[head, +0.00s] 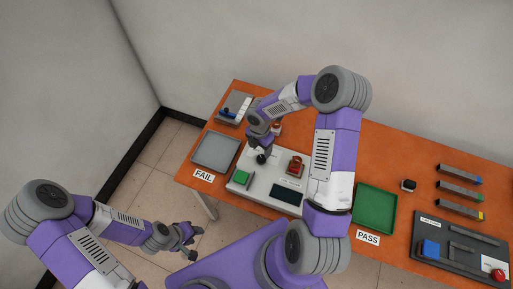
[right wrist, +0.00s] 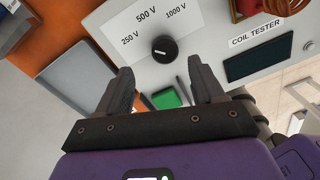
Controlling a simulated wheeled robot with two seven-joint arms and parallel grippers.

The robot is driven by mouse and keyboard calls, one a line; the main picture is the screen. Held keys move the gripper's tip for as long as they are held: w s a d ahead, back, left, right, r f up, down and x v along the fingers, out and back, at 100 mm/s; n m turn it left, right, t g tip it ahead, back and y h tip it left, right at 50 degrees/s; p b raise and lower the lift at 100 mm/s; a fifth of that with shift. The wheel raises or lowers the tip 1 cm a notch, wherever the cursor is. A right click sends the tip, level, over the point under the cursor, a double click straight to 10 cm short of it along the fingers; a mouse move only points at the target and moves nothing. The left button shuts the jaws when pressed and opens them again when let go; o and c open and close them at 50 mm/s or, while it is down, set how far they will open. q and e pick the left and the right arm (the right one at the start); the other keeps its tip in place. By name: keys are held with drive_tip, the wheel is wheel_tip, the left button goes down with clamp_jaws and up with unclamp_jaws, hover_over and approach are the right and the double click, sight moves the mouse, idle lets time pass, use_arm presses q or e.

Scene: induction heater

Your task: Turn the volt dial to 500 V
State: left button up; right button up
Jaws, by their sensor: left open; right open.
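The volt dial (right wrist: 164,48) is a black round knob on the white coil tester (right wrist: 205,55) in the right wrist view. Labels for 250 V, 500 V and 1000 V are printed around it; I cannot clearly tell where its pointer aims. In the head view the dial (head: 261,158) shows just below my right gripper (head: 262,146). In the right wrist view my right gripper (right wrist: 170,88) is open and empty, its fingers apart from the dial, which lies beyond and between the tips. My left gripper (head: 191,233) is open and empty, off the table at the lower left.
The tester also carries a green button (head: 242,178), a dark display (head: 287,196) and a red-brown coil part (head: 296,166). A grey FAIL tray (head: 233,137) lies left, a green PASS tray (head: 376,190) right. Another device (head: 235,106) stands at the back left.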

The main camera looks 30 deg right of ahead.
sight(261, 158)
drive_tip(key=f, duration=0.2)
drive_tip(key=s+f, duration=0.1)
drive_tip(key=f, duration=0.2)
drive_tip(key=shift+f, duration=0.65)
use_arm(q)
drive_tip(key=shift+s+f, duration=0.2)
drive_tip(key=shift+s, duration=0.2)
use_arm(e)
drive_tip(key=shift+c, duration=0.2)
drive_tip(key=c, duration=1)
drive_tip(key=shift+c, duration=0.2)
